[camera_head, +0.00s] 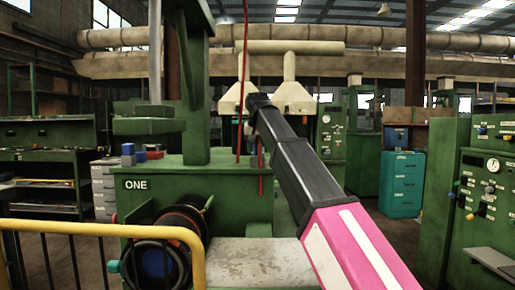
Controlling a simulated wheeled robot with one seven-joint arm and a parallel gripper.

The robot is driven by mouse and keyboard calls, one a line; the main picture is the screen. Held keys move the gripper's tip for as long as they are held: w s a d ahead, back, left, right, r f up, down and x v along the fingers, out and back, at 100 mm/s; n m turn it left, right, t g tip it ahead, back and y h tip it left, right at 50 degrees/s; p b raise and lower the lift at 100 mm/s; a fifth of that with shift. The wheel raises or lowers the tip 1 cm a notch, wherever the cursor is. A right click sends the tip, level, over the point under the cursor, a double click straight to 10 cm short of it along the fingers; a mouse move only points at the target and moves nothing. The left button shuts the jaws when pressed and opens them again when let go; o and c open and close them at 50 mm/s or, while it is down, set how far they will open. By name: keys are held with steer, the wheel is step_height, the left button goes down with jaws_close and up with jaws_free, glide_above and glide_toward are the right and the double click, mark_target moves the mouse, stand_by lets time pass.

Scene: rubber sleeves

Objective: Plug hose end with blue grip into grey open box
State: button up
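A black hose lies coiled on a reel (165,248) at the lower left, against the front of the green machine marked ONE. A blue part (157,262) shows inside the coil; I cannot tell whether it is the hose end's blue grip. I cannot make out the grey open box for certain. A pink and black arm, which looks like mine, reaches from the lower right up to the middle of the view. No gripper fingers show, so I cannot tell where my gripper is relative to the hose.
The green machine (232,192) has a worn pale surface (262,262) in front. A yellow rail (105,229) crosses the lower left before the reel. A green control panel (490,190) stands at the right and a teal cabinet (400,184) behind. A red cable (243,60) hangs in the middle.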

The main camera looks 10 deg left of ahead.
steer(key=shift+o, duration=0.4)
steer(key=v, duration=1)
steer(key=shift+s+r, duration=0.25)
steer(key=shift+r, duration=0.1)
